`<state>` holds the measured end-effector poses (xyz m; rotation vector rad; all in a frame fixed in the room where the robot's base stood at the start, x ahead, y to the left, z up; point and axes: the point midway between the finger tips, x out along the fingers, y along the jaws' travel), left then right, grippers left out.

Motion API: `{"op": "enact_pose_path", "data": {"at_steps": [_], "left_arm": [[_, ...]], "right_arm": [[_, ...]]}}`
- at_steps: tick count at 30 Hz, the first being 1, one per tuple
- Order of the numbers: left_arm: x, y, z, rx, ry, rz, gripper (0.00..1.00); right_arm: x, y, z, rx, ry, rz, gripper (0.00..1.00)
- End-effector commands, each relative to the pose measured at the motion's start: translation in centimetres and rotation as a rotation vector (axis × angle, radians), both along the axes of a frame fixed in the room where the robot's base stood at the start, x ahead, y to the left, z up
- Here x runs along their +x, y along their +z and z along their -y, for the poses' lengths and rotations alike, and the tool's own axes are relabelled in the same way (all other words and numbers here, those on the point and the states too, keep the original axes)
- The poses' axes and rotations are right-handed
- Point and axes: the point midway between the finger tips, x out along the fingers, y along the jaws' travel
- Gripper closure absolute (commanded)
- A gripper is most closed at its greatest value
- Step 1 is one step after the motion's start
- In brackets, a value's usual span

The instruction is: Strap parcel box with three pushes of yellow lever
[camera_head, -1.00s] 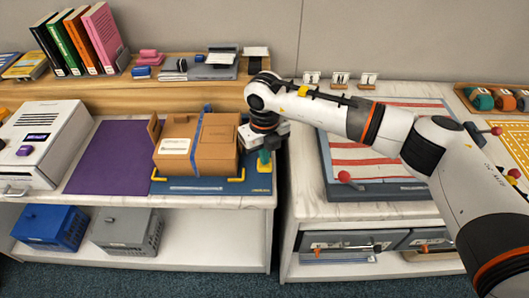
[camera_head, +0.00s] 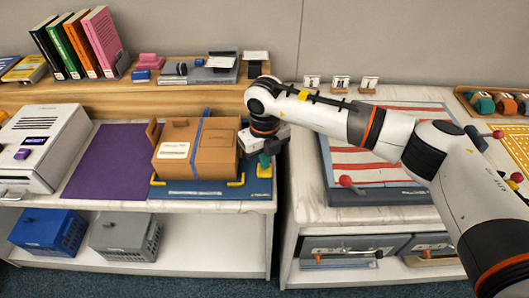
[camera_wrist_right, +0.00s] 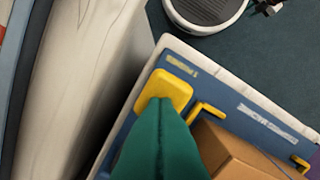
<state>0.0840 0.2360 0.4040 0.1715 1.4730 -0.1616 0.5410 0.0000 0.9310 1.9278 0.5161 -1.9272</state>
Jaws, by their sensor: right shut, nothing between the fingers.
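The brown parcel box (camera_head: 178,143) sits on the blue strapping base (camera_head: 205,189), between yellow corner brackets. A blue strap (camera_head: 196,145) runs up over it. The yellow lever (camera_head: 264,171) is at the base's right end, and its yellow pad also shows in the right wrist view (camera_wrist_right: 178,86). My right gripper (camera_head: 265,158) is over the lever, with its green fingers closed together. In the right wrist view the fingertips (camera_wrist_right: 160,100) overlap the pad and seem to touch it. The lever's lower part is hidden. My left gripper is out of view.
A purple mat (camera_head: 105,160) and a white machine (camera_head: 40,145) lie left of the box. A gap separates this bench from the right bench, which holds a striped board (camera_head: 355,150) and a red-knobbed lever (camera_head: 346,181). Blue (camera_head: 48,232) and grey (camera_head: 125,235) crates stand below.

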Motion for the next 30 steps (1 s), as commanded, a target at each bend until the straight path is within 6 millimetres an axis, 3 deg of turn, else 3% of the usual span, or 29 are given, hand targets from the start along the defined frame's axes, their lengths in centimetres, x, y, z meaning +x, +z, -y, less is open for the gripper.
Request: {"op": "enact_pose_path", "data": {"at_steps": [30], "left_arm": [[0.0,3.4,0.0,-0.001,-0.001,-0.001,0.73]], "right_arm": [[0.0,7.0,0.0,-0.001,0.001,0.000,1.00]]}}
